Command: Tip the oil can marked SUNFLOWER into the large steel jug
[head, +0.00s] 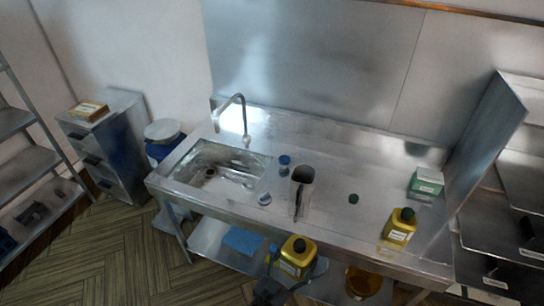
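The large steel jug (302,194) stands upright on the steel counter, right of the sink. A yellow oil can (294,261) with a pale label and dark top is upright in front of the counter's front edge, below the jug in the picture. My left gripper (296,272), dark and coming from the bottom, appears shut around this can; its fingers are partly hidden. A second yellow can (398,228) with a dark green cap stands on the counter at the right. Both labels are too small to read. My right gripper is not in view.
A green and white box (427,182) stands behind the second can. A dark green cap (353,199), a blue-topped item (284,160) and a small pale-blue item (264,199) are around the jug. The sink (215,171) is at left. An amber container (362,282) is below the counter.

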